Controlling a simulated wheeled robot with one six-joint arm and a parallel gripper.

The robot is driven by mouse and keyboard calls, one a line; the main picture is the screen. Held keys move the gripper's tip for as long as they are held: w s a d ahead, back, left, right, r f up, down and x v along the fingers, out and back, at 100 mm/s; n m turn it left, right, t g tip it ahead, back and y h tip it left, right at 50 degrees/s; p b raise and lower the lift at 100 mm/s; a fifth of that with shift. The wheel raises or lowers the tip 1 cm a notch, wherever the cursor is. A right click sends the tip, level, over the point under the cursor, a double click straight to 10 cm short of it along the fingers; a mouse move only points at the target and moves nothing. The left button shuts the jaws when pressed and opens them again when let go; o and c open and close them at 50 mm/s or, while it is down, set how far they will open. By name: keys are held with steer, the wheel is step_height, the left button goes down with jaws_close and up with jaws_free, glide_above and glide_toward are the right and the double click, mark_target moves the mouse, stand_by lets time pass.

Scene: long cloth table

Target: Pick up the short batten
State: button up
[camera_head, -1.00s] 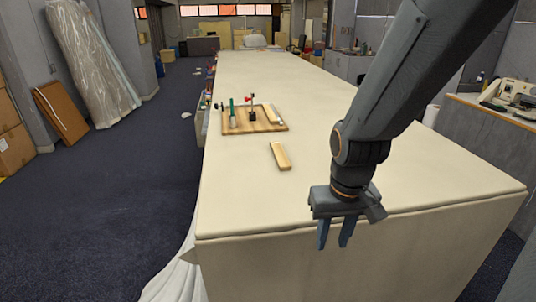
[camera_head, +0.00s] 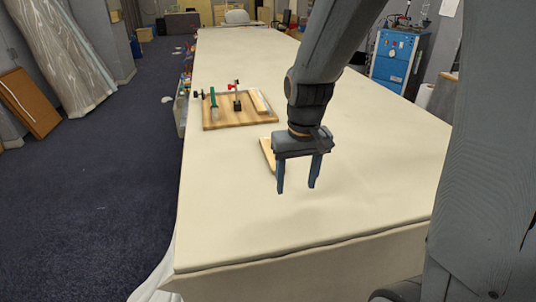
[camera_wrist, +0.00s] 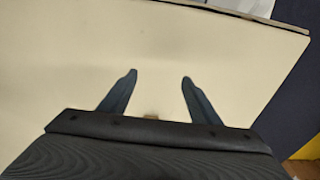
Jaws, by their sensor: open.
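A short pale wooden batten (camera_head: 267,154) lies loose on the cloth table, just in front of a wooden board. Its right part is hidden behind my gripper (camera_head: 296,189) in the head view. My gripper points down with its two fingers apart and empty. It appears above the table, nearer to me than the batten. In the wrist view the open fingers (camera_wrist: 159,76) show against bare cloth. A small tan patch (camera_wrist: 150,117) peeks out at the gripper's edge there; I cannot tell whether it is the batten.
The wooden board (camera_head: 228,123) carries another pale strip (camera_head: 261,101), a green-handled tool (camera_head: 213,103) and a red-and-black clamp-like piece (camera_head: 236,98). The cloth table (camera_head: 350,190) is clear in front and to the right. Its left edge drops to dark floor.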

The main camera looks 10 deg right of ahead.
steer(key=g, duration=0.1)
glide_above(271, 153)
steer(key=shift+s+d, duration=0.2)
steer(key=shift+s, duration=0.05)
steer(key=shift+w+f+p, duration=0.2)
steer(key=shift+f+p, duration=1.15)
steer(key=shift+f, duration=2.4)
steer(key=c, duration=1.2)
